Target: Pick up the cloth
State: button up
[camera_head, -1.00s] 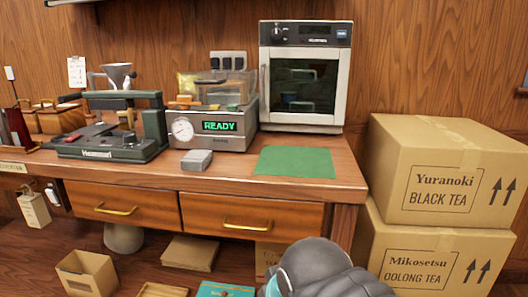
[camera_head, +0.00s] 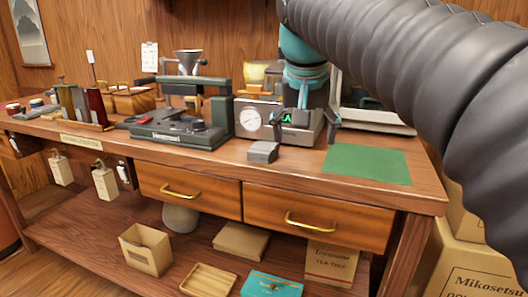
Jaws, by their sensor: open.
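A small grey folded block (camera_head: 262,151), which looks like the cloth, lies on the wooden bench top near its front edge. It sits in front of the metal machine with a round dial (camera_head: 252,122) and left of a flat green mat (camera_head: 367,164). My gripper (camera_head: 305,128) points down above the bench, with its dark fingers spread apart and nothing between them. It is to the right of the grey block and a little higher in the picture, apart from it. My gripper and wrist hide part of the machine's display.
A dark green press (camera_head: 178,138) stands left of the grey block. Two drawers with brass handles (camera_head: 310,222) are under the bench top. A lower shelf holds boxes and a teal packet (camera_head: 271,285). Cardboard boxes (camera_head: 470,262) stand at the right.

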jog(key=m, duration=0.2)
send_near(265, 145)
jog(key=shift+h, duration=0.4)
jog(key=b+x, duration=0.1)
jog(key=x, duration=0.2)
jog(key=b+x, duration=0.1)
jog(key=x, duration=0.5)
jog(key=shift+w+a+f+b, duration=0.1)
jog(key=shift+a+b, duration=0.2)
jog(key=shift+b, duration=0.1)
jog(key=c, duration=1.1)
notch_tip(265, 145, up, 8)
jog(key=p, duration=0.3)
jog(key=shift+r, duration=1)
